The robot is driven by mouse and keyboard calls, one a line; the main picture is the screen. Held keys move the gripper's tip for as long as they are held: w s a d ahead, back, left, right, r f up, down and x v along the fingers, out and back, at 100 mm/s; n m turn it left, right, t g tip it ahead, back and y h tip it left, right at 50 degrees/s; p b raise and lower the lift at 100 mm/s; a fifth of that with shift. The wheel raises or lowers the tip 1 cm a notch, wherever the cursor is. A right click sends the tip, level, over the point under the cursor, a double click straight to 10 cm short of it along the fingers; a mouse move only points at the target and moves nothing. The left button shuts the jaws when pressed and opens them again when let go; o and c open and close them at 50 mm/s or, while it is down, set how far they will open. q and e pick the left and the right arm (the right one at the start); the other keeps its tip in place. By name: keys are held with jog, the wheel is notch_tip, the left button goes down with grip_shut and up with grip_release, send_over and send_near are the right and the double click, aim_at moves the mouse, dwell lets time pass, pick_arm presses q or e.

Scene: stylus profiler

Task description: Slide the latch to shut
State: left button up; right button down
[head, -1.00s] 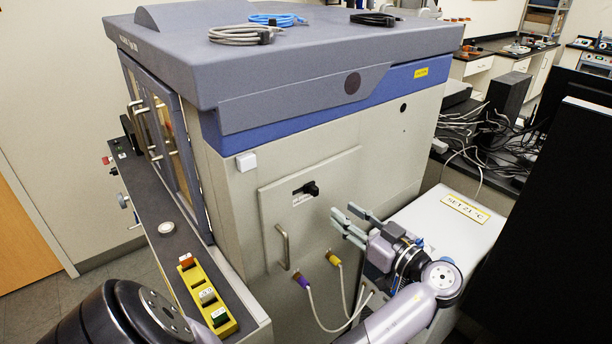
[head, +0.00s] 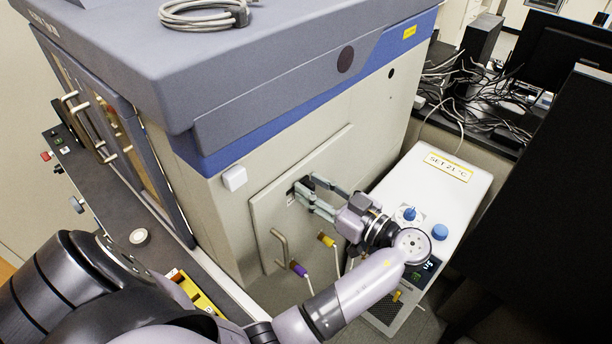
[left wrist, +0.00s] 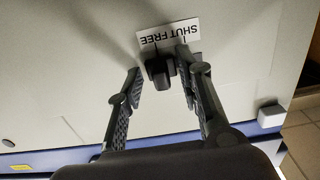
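The latch is a small black knob on the panel of the grey cabinet (head: 375,130). In the head view it is mostly hidden by my fingers. In the left wrist view the latch knob (left wrist: 161,72) is clear, beside a white label (left wrist: 170,33) reading SHUT and FREE, seen upside down. My left gripper (head: 307,185) is at the panel, and its fingers also show in the left wrist view (left wrist: 163,85). The fingers are open, one on each side of the knob, with a visible gap to each. My right gripper is not in view.
A metal handle (head: 281,248) and purple (head: 299,269) and yellow (head: 326,240) cable plugs sit below and near my left gripper. A white unit with blue knobs (head: 440,231) stands to the right. A grey cable coil (head: 205,14) lies on top of the cabinet.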

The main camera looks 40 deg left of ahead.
pick_arm(q)
jog(key=shift+s+d+r, duration=0.1)
jog(key=shift+d, duration=0.15)
jog(key=shift+c, duration=0.4)
jog(key=shift+a, duration=0.1)
grip_shut()
